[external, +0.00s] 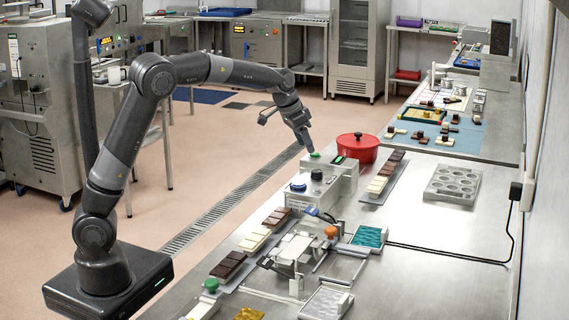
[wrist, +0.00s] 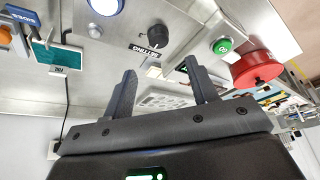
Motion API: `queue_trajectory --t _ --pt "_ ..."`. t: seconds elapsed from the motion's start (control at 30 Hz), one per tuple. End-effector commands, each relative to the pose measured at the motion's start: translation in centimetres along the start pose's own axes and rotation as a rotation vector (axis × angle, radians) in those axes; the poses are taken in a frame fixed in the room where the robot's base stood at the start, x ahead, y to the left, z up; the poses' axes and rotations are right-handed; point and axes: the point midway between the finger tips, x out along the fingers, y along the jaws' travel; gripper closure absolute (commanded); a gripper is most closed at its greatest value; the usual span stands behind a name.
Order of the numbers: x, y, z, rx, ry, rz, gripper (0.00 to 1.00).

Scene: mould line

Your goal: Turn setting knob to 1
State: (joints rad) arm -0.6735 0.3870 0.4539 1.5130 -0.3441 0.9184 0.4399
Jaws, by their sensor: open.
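The setting knob (wrist: 157,36) is a black round knob on a light panel, with a SETTING label beside it, in the wrist view. A pale mark shows near its edge; the number it points to is too small to read. In the external view the knob (external: 317,175) sits on top of the grey machine box (external: 340,182). My gripper (wrist: 160,72) is open and empty, its two fingers spread on either side below the knob in the picture, apart from it. In the external view my gripper (external: 306,143) is above the box's far end, near the green button (external: 315,155).
A red lidded pot (external: 357,149) stands just behind the box. A blue-topped button (external: 298,187) is beside the knob. Chocolate bars (external: 388,172) lie along the right side, and a mould tray (external: 454,184) stands farther right. The bench between them is clear.

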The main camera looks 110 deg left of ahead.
Motion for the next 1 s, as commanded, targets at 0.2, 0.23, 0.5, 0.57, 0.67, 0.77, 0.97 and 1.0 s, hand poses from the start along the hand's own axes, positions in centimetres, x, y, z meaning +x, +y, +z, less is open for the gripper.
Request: queue_trajectory --t 0.2,0.23,0.5,0.57,0.67,0.77,0.97,1.0 --pt "4.1 0.1 0.1 -0.001 -0.005 0.001 0.47" --pt "4.7 0.1 0.2 0.000 -0.005 0.000 0.47" --pt "8.8 0.1 0.1 0.000 -0.003 0.000 0.47" --pt "9.2 0.1 0.1 0.000 -0.001 0.000 0.47" --pt "9.7 0.1 0.1 0.001 -0.001 0.000 0.47" --pt "9.8 0.1 0.1 0.001 0.000 0.000 0.47" --pt "9.8 0.1 0.1 0.001 0.000 0.001 0.48" --pt "9.8 0.1 0.1 0.001 0.000 0.001 0.52"
